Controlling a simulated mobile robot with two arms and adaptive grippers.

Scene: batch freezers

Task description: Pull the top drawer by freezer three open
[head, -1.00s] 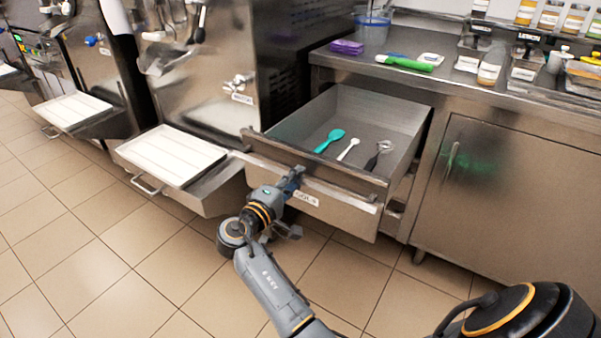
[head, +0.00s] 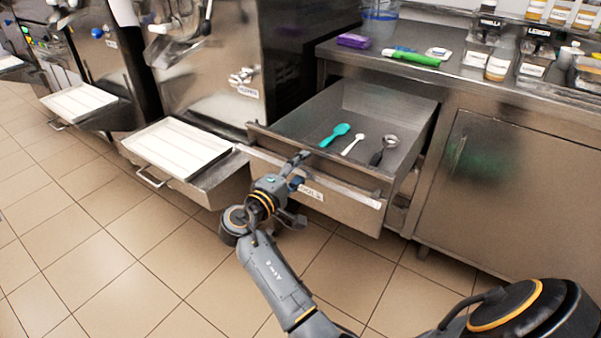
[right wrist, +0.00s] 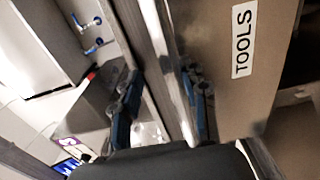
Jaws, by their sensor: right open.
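The top drawer (head: 345,208) is a steel drawer under the counter, standing well open beside the freezer. A TOOLS label shows on its front in the right wrist view (right wrist: 241,40). A teal spatula (head: 335,134), a white spoon (head: 353,144) and a dark-handled scoop (head: 384,149) lie inside it. My right gripper (head: 297,172) is at the left part of the drawer front. In the right wrist view its blue-padded fingers (right wrist: 160,112) stand apart on either side of the drawer's bar handle (right wrist: 163,60). Whether either finger touches the bar is unclear. My left gripper is out of view.
The freezer (head: 215,65) stands left of the drawer, with a white tray (head: 178,148) on a ledge jutting out in front. A closed cabinet door (head: 485,190) is to the right. Bottles and jars crowd the counter (head: 450,72). The tiled floor in front is clear at left.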

